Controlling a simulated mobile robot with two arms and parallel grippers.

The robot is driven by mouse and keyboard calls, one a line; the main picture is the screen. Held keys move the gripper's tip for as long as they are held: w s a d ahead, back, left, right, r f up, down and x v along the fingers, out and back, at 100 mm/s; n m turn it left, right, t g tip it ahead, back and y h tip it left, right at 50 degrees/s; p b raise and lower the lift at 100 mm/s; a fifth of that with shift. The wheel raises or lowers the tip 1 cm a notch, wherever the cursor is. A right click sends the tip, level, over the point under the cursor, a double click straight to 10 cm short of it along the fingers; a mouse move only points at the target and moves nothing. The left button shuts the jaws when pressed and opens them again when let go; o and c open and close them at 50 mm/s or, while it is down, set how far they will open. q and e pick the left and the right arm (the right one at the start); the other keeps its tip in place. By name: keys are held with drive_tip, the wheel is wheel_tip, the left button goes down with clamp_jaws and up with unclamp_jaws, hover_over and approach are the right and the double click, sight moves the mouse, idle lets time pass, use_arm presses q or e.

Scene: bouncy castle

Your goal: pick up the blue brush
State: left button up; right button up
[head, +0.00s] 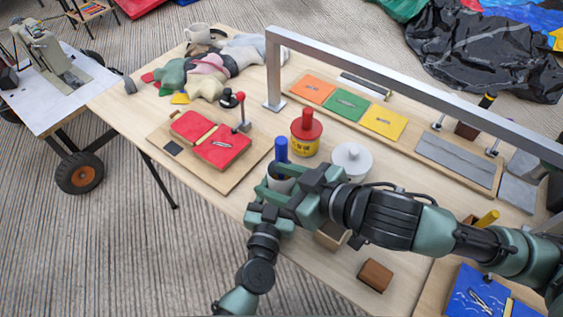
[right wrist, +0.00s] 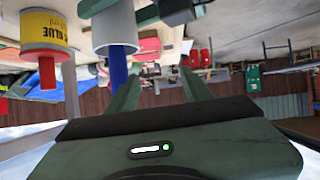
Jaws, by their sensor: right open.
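The blue brush (head: 281,150) stands upright with its handle up in a white cup (head: 278,184). My right gripper (head: 268,180) is open at the cup, partly hiding it in the head view. In the right wrist view, which is upside down, the blue handle (right wrist: 118,65) sticks out of the white cup (right wrist: 114,27). The handle shows beside the left-hand finger, not clearly in the gap between the fingers (right wrist: 160,80). Whether they touch cannot be told.
A red pad (head: 220,147) lies left. A metal frame (head: 400,88) spans the back. A brown block (head: 375,275) lies near the front edge.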

drive_tip(key=a+r+m+t+y, duration=0.1)
drive_tip(key=a+r+m+t, duration=0.1)
drive_tip(key=a+t, duration=0.15)
drive_tip(key=m+t+h, duration=0.6)
drive_tip(key=m+h, duration=0.1)
drive_tip(key=h, duration=0.1)
approach(280, 152)
drive_tip(key=w, duration=0.5)
drive_tip(key=w+a, duration=0.1)
drive_tip(key=w, duration=0.3)
drive_tip(key=shift+a+f, duration=0.15)
drive_tip(key=shift+a, duration=0.05)
drive_tip(key=shift+w+a, duration=0.2)
drive_tip(key=shift+w, duration=2.4)
drive_tip(key=shift+c, duration=0.3)
clamp_jaws()
